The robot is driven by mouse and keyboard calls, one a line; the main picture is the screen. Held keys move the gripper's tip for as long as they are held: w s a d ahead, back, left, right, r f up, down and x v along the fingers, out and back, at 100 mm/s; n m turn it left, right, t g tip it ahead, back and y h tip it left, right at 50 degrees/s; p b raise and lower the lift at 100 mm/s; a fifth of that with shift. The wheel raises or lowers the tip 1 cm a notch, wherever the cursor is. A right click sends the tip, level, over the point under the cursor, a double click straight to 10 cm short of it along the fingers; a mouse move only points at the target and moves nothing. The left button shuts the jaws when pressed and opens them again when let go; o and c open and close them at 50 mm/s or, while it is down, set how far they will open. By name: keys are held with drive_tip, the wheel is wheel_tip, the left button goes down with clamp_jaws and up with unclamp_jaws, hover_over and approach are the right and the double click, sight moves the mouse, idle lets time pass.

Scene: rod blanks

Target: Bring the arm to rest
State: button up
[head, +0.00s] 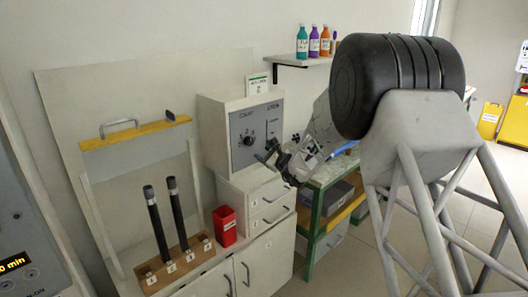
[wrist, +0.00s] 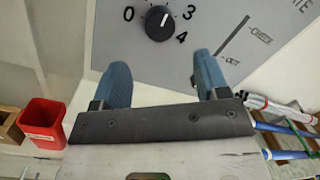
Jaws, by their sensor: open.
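My gripper (head: 270,157) hangs in front of the grey dial panel (head: 256,127) of the white box. In the wrist view, its two blue fingers (wrist: 162,62) stand wide apart with nothing between them. The black dial knob (wrist: 159,25) shows beyond the fingertips, apart from them; it is marked with 0, 3 and 4. Two dark rods (head: 156,225) (head: 176,212) stand upright in a wooden block (head: 180,262) with numbered slots, to the left of my gripper.
A red bin (head: 225,226) stands on the counter beside the wooden block; it also shows in the wrist view (wrist: 42,122). White drawers (head: 268,205) are below my gripper. A green-framed shelf cart (head: 313,228) is to the right. Bottles (head: 314,42) stand on a wall shelf.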

drive_tip(key=shift+r, duration=0.1)
drive_tip(key=s+d+r+n+g+h, duration=0.1)
drive_tip(key=s+r+n+g, duration=0.25)
drive_tip(key=s, duration=0.65)
drive_tip(key=s+r+n+g, duration=0.3)
drive_tip(key=s+r+n, duration=0.15)
drive_tip(key=s, duration=0.55)
drive_tip(key=s+d+r+n+g+h, duration=0.1)
drive_tip(key=s+r+n+g, duration=0.25)
drive_tip(key=s, duration=0.65)
drive_tip(key=s+d+f+n+h, duration=0.1)
drive_tip(key=s+d+n+h, duration=0.1)
drive_tip(key=s+d, duration=0.4)
drive_tip(key=s+d+f+n+h, duration=0.1)
drive_tip(key=s+d+n+h, duration=0.2)
drive_tip(key=s, duration=1.3)
drive_tip(key=s+d+f+n+g+h, duration=0.1)
drive_tip(key=s+d+n+h, duration=0.2)
drive_tip(key=s+d+h, duration=0.3)
drive_tip(key=s+d, duration=0.3)
drive_tip(key=s, duration=0.3)
drive_tip(key=shift+f, duration=0.4)
